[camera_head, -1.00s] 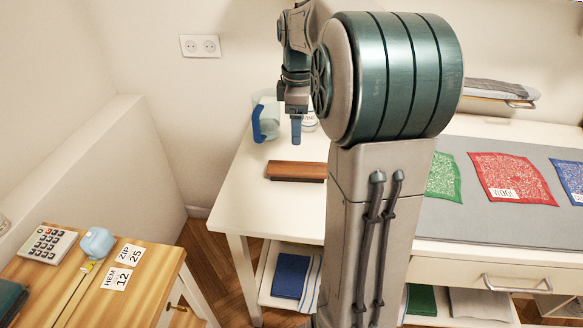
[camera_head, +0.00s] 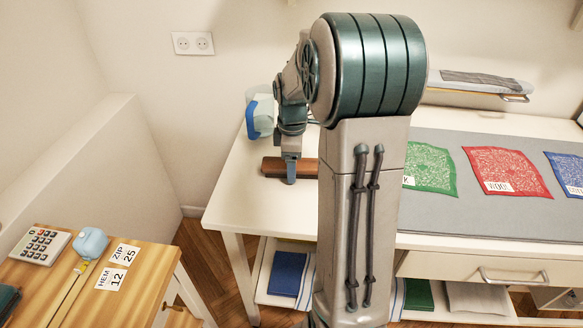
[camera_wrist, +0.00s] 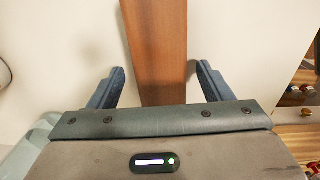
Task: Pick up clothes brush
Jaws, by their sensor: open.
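The clothes brush, a brown wooden bar (camera_head: 305,168), lies on the left part of the white table. In the wrist view its brown top (camera_wrist: 155,45) runs lengthwise between the two fingers of my gripper (camera_wrist: 161,85), with a gap on each side. My gripper (camera_head: 290,178) is open and low over the brush in the head view. I cannot tell whether the fingertips touch the table. The right end of the brush is hidden behind my arm in the head view.
A blue-handled translucent jug (camera_head: 257,115) stands behind the brush on the white table (camera_head: 245,205). Red (camera_head: 505,172), green and blue cloths lie on a grey mat to the right. A wooden side table (camera_head: 60,305) with a calculator stands at the left.

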